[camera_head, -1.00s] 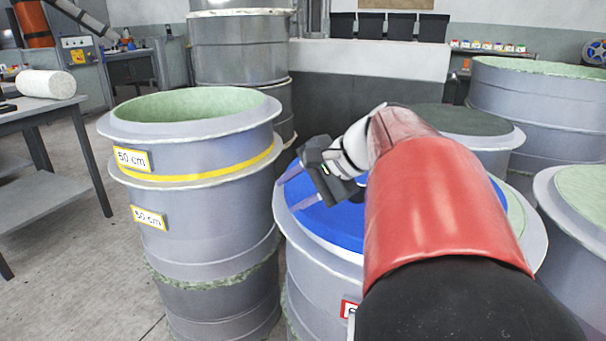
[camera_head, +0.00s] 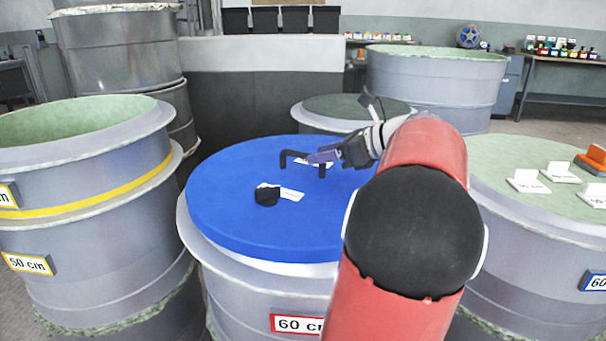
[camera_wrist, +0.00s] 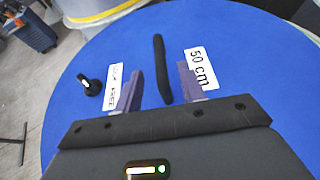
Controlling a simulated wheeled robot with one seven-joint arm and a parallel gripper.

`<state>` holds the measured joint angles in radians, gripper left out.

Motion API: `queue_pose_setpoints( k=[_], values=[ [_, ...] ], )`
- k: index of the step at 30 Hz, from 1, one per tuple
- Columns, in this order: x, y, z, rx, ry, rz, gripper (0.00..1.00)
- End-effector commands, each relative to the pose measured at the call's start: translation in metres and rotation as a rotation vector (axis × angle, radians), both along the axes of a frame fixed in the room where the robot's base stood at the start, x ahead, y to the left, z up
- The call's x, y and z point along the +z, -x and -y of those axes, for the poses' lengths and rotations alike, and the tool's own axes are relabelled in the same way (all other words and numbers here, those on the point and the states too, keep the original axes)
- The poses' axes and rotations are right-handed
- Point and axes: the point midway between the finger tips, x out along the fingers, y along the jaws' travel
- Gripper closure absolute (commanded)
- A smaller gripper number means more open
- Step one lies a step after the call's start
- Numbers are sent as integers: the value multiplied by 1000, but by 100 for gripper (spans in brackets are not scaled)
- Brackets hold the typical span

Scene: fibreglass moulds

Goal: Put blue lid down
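The round blue lid (camera_head: 235,220) lies flat on top of a grey mould (camera_head: 240,300) with a red-framed "60 cm" label. It fills most of the wrist view (camera_wrist: 255,70). A black bar handle (camera_head: 287,160) stands on the lid; in the wrist view the handle (camera_wrist: 161,65) runs between my two purple fingers. My gripper (camera_head: 322,157) is open at the handle, with a gap on each side in the wrist view (camera_wrist: 158,72). A "50 cm" label (camera_wrist: 200,68) and a small black knob (camera_head: 267,196) are on the lid. My arm hides the lid's right part.
Stacked moulds with "50 cm" labels (camera_head: 80,240) stand close on the left. On the right, a mould (camera_head: 530,225) carries white pieces and an orange one (camera_head: 592,160). More moulds stand behind (camera_head: 435,90), with a low wall (camera_head: 260,110) at the back.

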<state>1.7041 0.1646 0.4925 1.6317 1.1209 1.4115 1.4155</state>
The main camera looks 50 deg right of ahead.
Motion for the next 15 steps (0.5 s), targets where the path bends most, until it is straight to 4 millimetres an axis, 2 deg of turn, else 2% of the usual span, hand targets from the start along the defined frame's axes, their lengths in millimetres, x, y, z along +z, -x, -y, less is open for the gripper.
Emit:
queue_pose_setpoints(
  k=[9,15],
  values=[
    [-14,-41,-10,4,0,1,60],
    [-20,-54,-14,2,2,-1,60]
  ],
)
